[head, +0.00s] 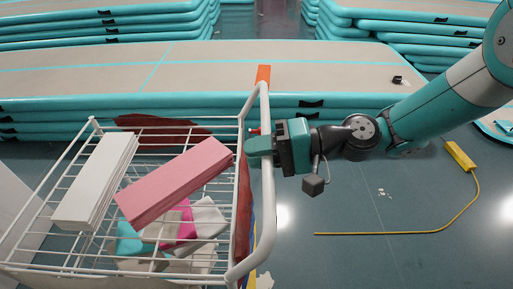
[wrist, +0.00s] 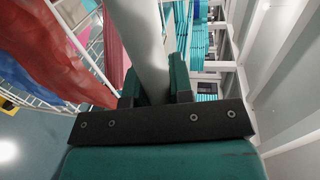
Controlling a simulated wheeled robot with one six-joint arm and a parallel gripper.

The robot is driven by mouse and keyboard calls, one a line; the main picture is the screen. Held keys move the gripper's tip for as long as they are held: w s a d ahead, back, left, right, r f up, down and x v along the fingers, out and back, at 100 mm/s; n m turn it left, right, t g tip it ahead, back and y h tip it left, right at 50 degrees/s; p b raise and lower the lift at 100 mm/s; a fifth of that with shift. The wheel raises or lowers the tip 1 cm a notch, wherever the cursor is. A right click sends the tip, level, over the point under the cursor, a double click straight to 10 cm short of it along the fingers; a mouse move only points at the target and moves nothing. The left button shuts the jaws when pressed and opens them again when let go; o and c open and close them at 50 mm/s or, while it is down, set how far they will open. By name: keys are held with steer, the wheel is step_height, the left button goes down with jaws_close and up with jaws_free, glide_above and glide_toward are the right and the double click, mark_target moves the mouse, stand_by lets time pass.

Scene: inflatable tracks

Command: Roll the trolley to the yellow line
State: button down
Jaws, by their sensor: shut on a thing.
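The trolley (head: 92,125) is a white wire basket cart at the left of the head view, with a white tubular handle (head: 268,210) on its right side. My gripper (head: 262,147) comes from the right and is shut on the upright part of this handle. In the wrist view the white tube (wrist: 146,45) runs between the two teal fingers (wrist: 155,85). A small strip of yellow (head: 252,258) shows on the floor behind the handle, mostly hidden; I cannot tell whether it is the yellow line.
A thin yellow cable (head: 420,232) with a yellow box (head: 460,156) lies on the floor at right. Floor between is mostly clear.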

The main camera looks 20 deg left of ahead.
steer(key=shift+w+d+f, duration=0.1)
steer(key=shift+w, duration=0.1)
steer(key=c, duration=1)
jaws_free()
steer(key=shift+d, duration=0.1)
steer(key=shift+p+v, duration=1.45)
steer(key=shift+v, duration=7.15)
steer(key=shift+s, duration=0.15)
